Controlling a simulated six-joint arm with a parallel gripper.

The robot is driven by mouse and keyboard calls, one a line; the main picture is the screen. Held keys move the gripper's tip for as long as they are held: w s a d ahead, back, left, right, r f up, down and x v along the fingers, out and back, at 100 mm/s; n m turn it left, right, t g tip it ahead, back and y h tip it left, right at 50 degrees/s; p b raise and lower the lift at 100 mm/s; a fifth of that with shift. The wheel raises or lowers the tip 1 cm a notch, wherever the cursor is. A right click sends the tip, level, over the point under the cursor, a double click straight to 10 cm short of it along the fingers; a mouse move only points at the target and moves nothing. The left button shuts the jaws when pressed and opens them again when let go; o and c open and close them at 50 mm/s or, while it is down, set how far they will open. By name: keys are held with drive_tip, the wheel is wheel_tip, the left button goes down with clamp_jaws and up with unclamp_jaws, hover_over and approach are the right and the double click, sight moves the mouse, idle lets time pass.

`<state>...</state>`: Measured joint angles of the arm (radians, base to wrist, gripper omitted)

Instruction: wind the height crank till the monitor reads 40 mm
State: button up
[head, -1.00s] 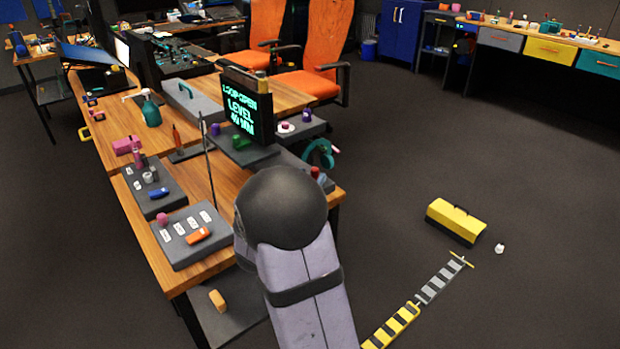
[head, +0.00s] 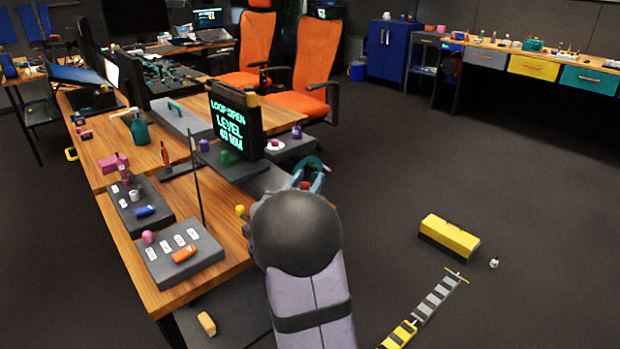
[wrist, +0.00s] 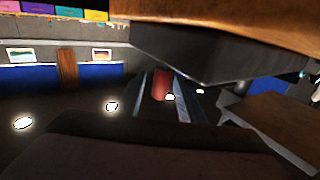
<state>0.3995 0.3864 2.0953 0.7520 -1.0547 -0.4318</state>
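A teal curved part (head: 318,178) with a pink end sits at the bench's right edge and may be the height crank. My arm's dark joint partly covers that area. A red cylinder (wrist: 162,85) shows beyond that shape, apparently between grey strips.
A wooden bench edge (wrist: 240,28) crosses the top of the wrist view. Two dark panels with small blocks lie at the bench's front left, beside a thin upright rod (head: 195,180). Orange chairs (head: 318,60) stand behind. A yellow toolbox (head: 449,236) is on open floor at right.

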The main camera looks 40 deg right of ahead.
drive_tip(key=shift+x, duration=0.85)
clamp_jaws()
drive_tip(key=shift+r+p, duration=0.15)
drive_tip(key=shift+p, duration=0.15)
drive_tip(key=shift+s+a+m+g+h+p, duration=0.1)
drive_tip(key=shift+m+g+h+p, duration=0.2)
drive_tip(key=shift+m+g, duration=0.15)
drive_tip(key=shift+s+m+g, duration=0.15)
drive_tip(key=shift+m+g, duration=0.1)
drive_tip(key=shift+g, duration=0.2)
